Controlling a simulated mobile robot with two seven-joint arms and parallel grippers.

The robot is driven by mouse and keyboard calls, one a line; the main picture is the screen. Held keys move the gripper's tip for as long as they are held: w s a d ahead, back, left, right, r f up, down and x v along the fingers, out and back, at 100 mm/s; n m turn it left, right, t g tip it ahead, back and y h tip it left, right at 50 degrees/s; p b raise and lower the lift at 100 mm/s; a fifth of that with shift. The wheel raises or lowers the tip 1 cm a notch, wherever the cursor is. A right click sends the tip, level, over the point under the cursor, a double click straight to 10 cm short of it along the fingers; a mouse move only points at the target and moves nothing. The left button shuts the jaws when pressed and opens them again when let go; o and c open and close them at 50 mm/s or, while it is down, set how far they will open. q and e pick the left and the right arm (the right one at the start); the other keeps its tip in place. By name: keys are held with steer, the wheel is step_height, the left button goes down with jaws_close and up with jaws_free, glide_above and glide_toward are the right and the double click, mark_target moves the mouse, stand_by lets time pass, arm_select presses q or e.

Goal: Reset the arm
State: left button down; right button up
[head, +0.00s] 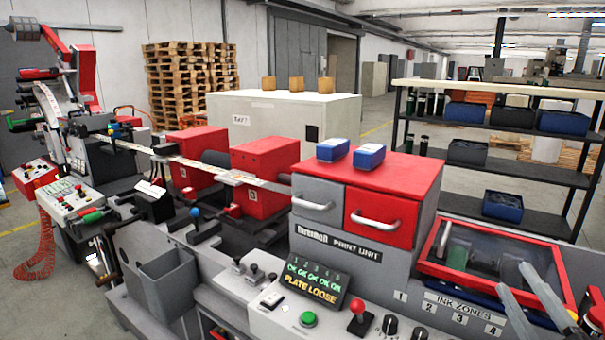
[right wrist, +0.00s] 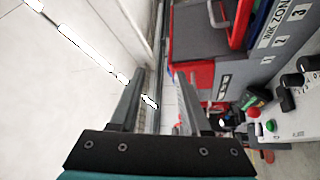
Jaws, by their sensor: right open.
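My right gripper (head: 516,277) comes in at the lower right of the head view, above the red-framed ink tray at the right end of the print unit (head: 365,205). Its two grey fingers are apart, with nothing seen between them. In the right wrist view the same gripper (right wrist: 160,73) is spread and empty. The machine shows sideways on the right of that view. Whether the fingers touch the red frame (head: 480,281) cannot be told from the head view. My left gripper is not seen in either view.
A control panel has a green button (head: 308,319), a red-topped lever (head: 359,312) and a display (head: 313,284) reading PLATE LOOSE. Two blue boxes (head: 332,150) (head: 368,156) sit on the red cabinet top. Black shelving (head: 490,136) stands behind at the right.

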steer(key=s+f+m+g+h, duration=0.2)
steer(key=f+m+g, duration=0.25)
steer(key=f, duration=0.35)
steer(key=s+f+m+g+h, duration=0.2)
steer(key=f+m+g, duration=0.25)
steer(key=f, duration=0.25)
steer(key=s+a+f+m+g+y, duration=0.3)
steer(key=s+a+f+g+y, duration=0.35)
steer(key=s+a+f, duration=0.75)
step_height(320, 180, down, 28)
steer(key=g+h+b, duration=0.2)
steer(key=g+b, duration=0.1)
steer(key=b, duration=0.6)
arm_select(q)
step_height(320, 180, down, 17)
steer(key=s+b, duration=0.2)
steer(key=b, duration=0.6)
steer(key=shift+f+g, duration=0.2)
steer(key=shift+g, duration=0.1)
arm_select(e)
steer(key=s+d+f, duration=0.1)
steer(key=s+f, duration=0.7)
steer(key=f, duration=0.3)
steer(key=s+d+f+g, duration=0.1)
steer(key=s+f, duration=0.7)
steer(key=f, duration=0.4)
steer(key=shift+s+d+n, duration=0.25)
steer(key=shift+s+n, duration=0.05)
